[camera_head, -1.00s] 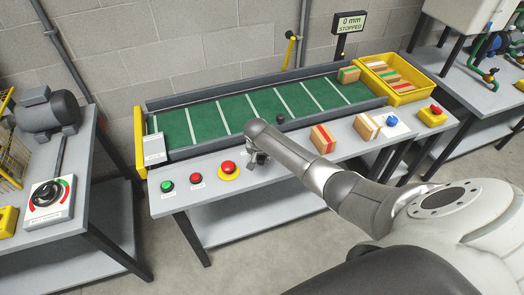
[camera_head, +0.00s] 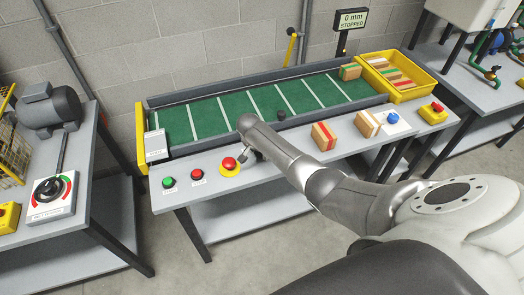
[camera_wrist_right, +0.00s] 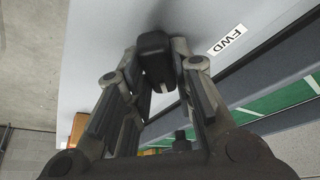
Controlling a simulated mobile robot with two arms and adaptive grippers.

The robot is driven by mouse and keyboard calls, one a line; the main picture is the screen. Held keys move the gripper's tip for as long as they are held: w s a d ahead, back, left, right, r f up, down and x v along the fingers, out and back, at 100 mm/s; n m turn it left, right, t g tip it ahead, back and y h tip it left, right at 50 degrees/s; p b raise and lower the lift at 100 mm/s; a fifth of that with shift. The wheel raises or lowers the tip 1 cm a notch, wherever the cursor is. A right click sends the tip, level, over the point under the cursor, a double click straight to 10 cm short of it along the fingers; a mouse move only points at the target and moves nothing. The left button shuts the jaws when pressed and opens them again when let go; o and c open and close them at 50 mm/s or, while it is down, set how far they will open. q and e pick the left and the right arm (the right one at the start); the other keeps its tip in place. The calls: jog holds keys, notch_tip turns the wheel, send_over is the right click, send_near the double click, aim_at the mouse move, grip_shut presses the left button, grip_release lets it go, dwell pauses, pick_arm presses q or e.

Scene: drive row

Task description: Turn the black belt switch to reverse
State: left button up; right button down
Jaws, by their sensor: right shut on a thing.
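The black belt switch (camera_wrist_right: 153,52) shows in the right wrist view as a dark block-shaped handle on a light grey surface. A white label reading FWD (camera_wrist_right: 229,40) lies to its right. My right gripper (camera_wrist_right: 160,75) has its fingers on both sides of the handle and is shut on it. In the head view my right gripper (camera_head: 257,156) is at the front ledge of the conveyor, just right of a red button on a yellow base (camera_head: 229,165). My arm hides most of the switch there. My left gripper is not in view.
The green conveyor belt (camera_head: 205,117) runs behind the ledge, with a display (camera_head: 352,20) reading 0 mm STOPPED. Green (camera_head: 169,182) and red (camera_head: 197,174) buttons sit left. Striped blocks (camera_head: 324,136) stand right. A yellow bin (camera_head: 425,92) is at the far right end.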

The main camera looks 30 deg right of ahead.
jog(key=c, duration=1.2)
grip_release()
jog(key=shift+c, duration=0.2)
jog(key=v, duration=1.2)
jog(key=shift+d, duration=0.15)
